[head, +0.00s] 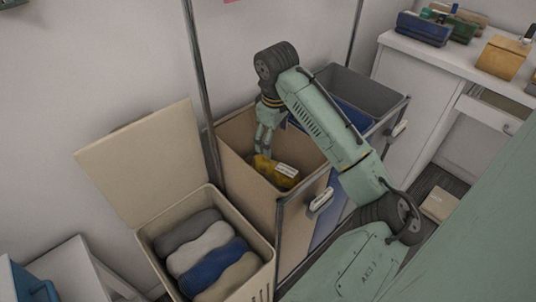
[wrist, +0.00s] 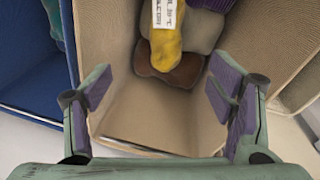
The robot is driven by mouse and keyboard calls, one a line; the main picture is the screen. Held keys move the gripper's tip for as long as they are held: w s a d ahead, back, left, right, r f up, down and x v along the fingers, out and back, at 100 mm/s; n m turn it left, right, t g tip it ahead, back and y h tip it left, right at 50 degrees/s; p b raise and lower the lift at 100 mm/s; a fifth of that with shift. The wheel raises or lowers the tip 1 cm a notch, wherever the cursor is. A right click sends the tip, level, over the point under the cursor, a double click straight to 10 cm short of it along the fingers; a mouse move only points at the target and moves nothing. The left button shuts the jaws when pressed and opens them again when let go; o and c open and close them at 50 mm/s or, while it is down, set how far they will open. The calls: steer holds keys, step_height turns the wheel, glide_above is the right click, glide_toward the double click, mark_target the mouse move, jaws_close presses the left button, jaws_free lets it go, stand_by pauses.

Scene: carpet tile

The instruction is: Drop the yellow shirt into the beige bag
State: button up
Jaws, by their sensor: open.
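The yellow shirt (head: 266,168) is inside the beige bag (head: 249,192), with a white printed label on it. In the wrist view the yellow shirt (wrist: 167,42) lies on other folded clothes in the beige bag (wrist: 113,45). My gripper (head: 264,148) points down inside the bag's mouth, above the shirt. In the wrist view my gripper (wrist: 161,92) is open, its purple-padded fingers wide apart with nothing between them. The shirt is beyond the fingertips. The bag's front wall hides part of its inside in the head view.
Brown, grey and purple clothes lie under and beside the shirt. A lidded hamper (head: 160,224) with several rolled clothes stands at front left. A grey-and-blue bag (head: 365,93) stands behind right. A white desk (head: 425,50) holds boxes at upper right.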

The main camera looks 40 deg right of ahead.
step_height(320, 180, up, 12)
steer(key=s+a, duration=0.1)
steer(key=shift+s, duration=0.35)
steer(key=shift+a+f, duration=0.1)
stand_by(0.3)
